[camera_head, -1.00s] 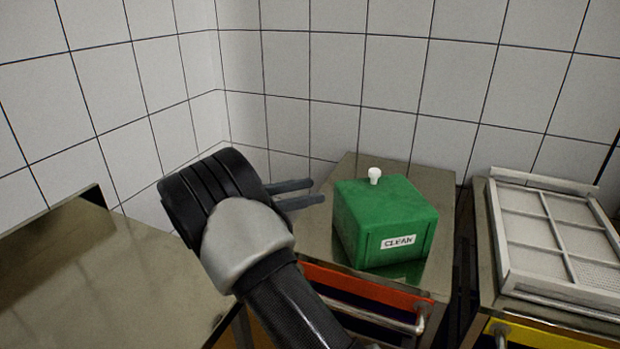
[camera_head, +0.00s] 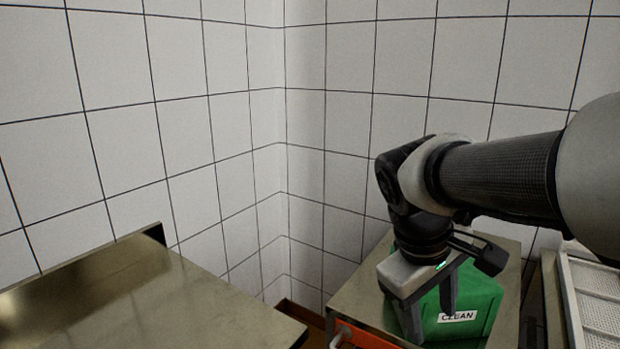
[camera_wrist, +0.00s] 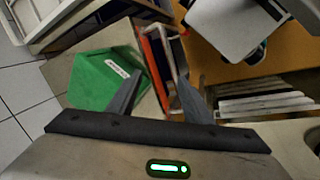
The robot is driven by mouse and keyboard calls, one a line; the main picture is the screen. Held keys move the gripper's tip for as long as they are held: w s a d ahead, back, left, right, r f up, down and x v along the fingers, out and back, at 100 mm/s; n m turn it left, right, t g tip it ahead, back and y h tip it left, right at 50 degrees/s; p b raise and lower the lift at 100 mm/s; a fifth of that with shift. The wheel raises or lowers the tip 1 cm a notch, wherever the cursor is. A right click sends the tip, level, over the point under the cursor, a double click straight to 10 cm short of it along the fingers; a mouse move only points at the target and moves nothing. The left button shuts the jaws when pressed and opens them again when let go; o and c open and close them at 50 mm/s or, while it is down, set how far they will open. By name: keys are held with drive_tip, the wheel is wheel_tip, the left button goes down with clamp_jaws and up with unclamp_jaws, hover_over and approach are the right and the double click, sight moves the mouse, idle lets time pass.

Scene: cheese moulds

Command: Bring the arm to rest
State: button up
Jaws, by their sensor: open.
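My gripper (camera_head: 430,312) is open and empty, pointing down in front of the green box labelled CLEAN (camera_head: 482,305) in the head view. In the wrist view, its two fingers (camera_wrist: 157,95) stand apart with nothing between them. The green box also shows there (camera_wrist: 98,80), beyond the left finger. In the head view, my arm reaches in from the right edge and hides the top and left part of the box. I cannot tell the exact gap between the fingers and the box.
A bare steel table (camera_head: 150,300) is at the left. A white divided frame (camera_head: 598,295) lies at the right edge. Tiled walls (camera_head: 230,120) meet in the corner behind.

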drive_tip(key=s+a+m+t+y, duration=0.35)
drive_tip(key=s+m, duration=0.25)
drive_tip(key=s, duration=0.2)
wheel_tip(320, 180, up, 14)
drive_tip(key=p, duration=1.3)
drive_tip(key=shift+w+a+p, duration=0.3)
drive_tip(key=shift+a+p, duration=0.1)
drive_tip(key=shift+r, duration=0.1)
